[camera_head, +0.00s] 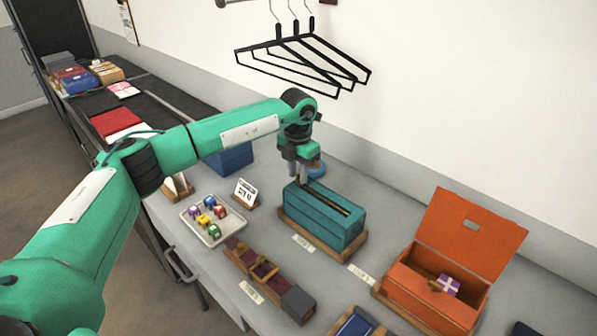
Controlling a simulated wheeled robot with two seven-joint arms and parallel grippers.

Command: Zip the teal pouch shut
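The teal pouch (322,221) is a long box-like case on a wooden base on the counter, centre right of the view. A dark zip slot runs lengthwise along its top, and a gap shows there. My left gripper (299,181) points down at the far left end of the pouch's top, at the end of the slot. Its fingers look close together. I cannot tell whether they grip anything, and any zip pull there is hidden. My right gripper is not in view.
An orange box (428,291) with its lid up stands to the right. A tray (196,224) of small coloured cubes and a row of dark red compartments (262,266) lie at the left and front. Black hangers (300,62) hang above, by the wall.

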